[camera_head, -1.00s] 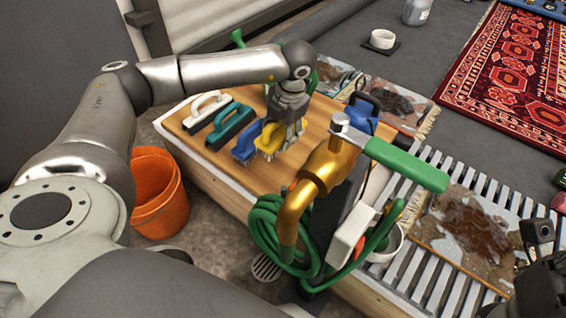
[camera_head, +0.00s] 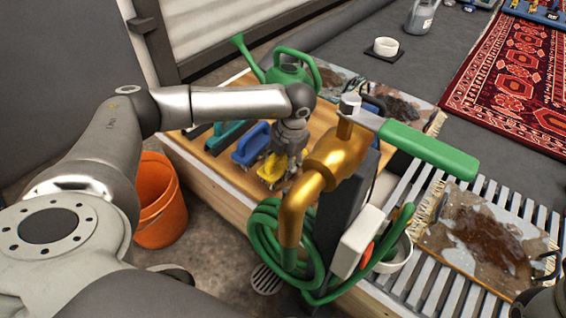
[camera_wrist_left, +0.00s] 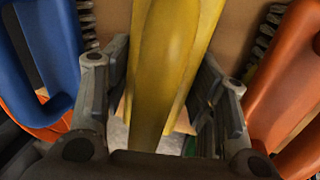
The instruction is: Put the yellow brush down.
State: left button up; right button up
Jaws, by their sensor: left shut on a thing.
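My left gripper (camera_head: 277,172) is shut on the yellow brush (camera_head: 270,168), near the front edge of the wooden board (camera_head: 222,155). In the left wrist view, the yellow brush (camera_wrist_left: 165,75) runs between the two fingers (camera_wrist_left: 165,110). I cannot tell whether its bristles touch the board. The blue brush (camera_head: 250,145) stands close behind it to the left; it also shows at the left of the left wrist view (camera_wrist_left: 48,50). An orange brush (camera_wrist_left: 285,85) is on the right there. Only a dark part of my right wrist shows at the lower right edge of the head view.
A teal brush (camera_head: 222,136) stands left of the blue one. A green watering can (camera_head: 288,72) is behind. The brass nozzle (camera_head: 322,175) with green hose (camera_head: 268,235) stands close to the right of my gripper. An orange bucket (camera_head: 160,205) stands on the floor at left.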

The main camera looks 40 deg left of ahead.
pick_arm(q)
jog(key=shift+r, duration=0.1)
jog(key=o, duration=0.9)
